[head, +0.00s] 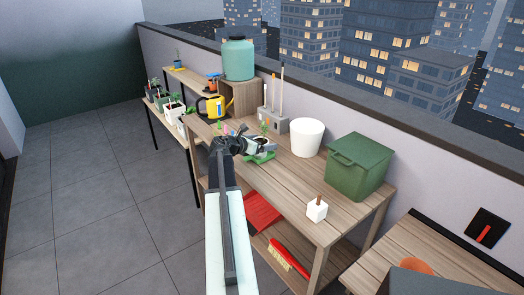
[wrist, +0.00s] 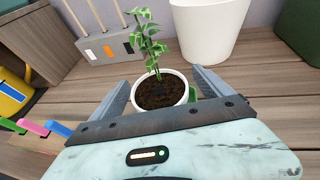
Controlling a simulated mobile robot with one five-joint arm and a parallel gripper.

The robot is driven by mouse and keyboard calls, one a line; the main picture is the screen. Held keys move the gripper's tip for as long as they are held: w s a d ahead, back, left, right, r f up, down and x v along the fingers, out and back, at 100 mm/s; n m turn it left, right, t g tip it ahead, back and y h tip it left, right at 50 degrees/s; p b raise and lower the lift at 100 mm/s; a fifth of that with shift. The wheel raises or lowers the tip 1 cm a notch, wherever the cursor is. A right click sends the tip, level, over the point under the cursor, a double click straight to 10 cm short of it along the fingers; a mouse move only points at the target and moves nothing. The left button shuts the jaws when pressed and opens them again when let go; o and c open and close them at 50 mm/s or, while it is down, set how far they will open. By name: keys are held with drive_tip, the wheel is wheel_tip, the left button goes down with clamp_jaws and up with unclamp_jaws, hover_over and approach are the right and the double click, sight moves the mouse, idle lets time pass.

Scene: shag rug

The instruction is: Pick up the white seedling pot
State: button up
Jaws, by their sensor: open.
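The white seedling pot (wrist: 160,95) is round, filled with dark soil, and holds a leafy green seedling (wrist: 148,40). In the wrist view it stands upright between the two fingers of my gripper (wrist: 160,80), which is open. One finger is on each side of the pot; whether either touches it I cannot tell. The pot's lower part is hidden by my gripper. In the head view the pot (head: 262,143) is on the wooden bench by my gripper (head: 250,147), partly hidden, at a green tray (head: 263,157).
A large white pot (head: 307,138) and a green lidded bin (head: 357,165) stand right of it. A grey block with sticks (head: 273,120) is behind. Coloured markers (wrist: 45,127) and a yellow watering can (head: 213,107) are left. A small white block (head: 316,210) lies at the front right.

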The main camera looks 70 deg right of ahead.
drive_tip(key=shift+x, duration=1.05)
drive_tip(key=shift+a, duration=0.1)
drive_tip(key=c, duration=1.7)
drive_tip(key=shift+o, duration=0.2)
drive_tip(key=shift+r, duration=0.15)
